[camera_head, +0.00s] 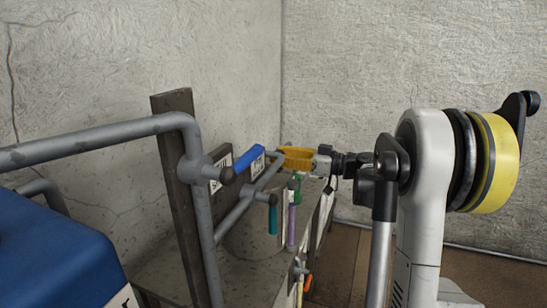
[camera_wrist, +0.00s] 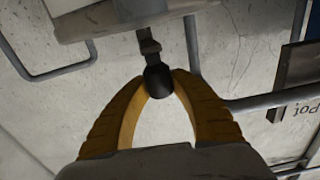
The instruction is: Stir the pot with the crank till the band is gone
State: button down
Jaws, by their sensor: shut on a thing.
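My gripper (camera_head: 290,156) shows in the head view as yellow fingers at the back of the bench, near the wall corner. In the wrist view my gripper (camera_wrist: 162,78) has its fingertips closed around a black knob (camera_wrist: 158,84) on a short dark stem. The knob looks like the crank's handle, but the rest of the crank is not clear. A grey round body (camera_head: 256,236), probably the pot, stands below and left of the gripper, partly behind pipes. Its inside and any band are hidden. A sign ending in "pot" (camera_wrist: 306,109) is upside down at the wrist view's right.
A grey pipe frame (camera_head: 110,133) and a dark wooden post (camera_head: 178,170) stand on the left. A blue-handled lever (camera_head: 245,158) and hanging teal (camera_head: 273,218) and purple (camera_head: 292,225) handles crowd the bench. A blue box (camera_head: 50,255) is at lower left.

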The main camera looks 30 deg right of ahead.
aim_at(282, 173)
jog(key=shift+w+d+n+g+y, duration=0.5)
jog(key=shift+d+n+g+y, duration=0.25)
jog(key=shift+n+g+y, duration=0.25)
jog(key=shift+w+d+p, duration=0.7)
jog(key=shift+w+d, duration=0.2)
jog(key=shift+w, duration=0.3)
jog(key=shift+w+d+p, duration=0.25)
jog(key=shift+w+d, duration=0.15)
jog(key=shift+w, duration=0.35)
jog(key=shift+d, duration=0.1)
jog(key=c, duration=1.2)
grip_release()
jog(key=shift+d, duration=0.1)
jog(key=shift+o, duration=0.6)
jog(key=shift+d, duration=0.25)
jog(key=shift+a, duration=0.25)
jog(key=v, duration=1.2)
jog(key=shift+s+a, duration=0.1)
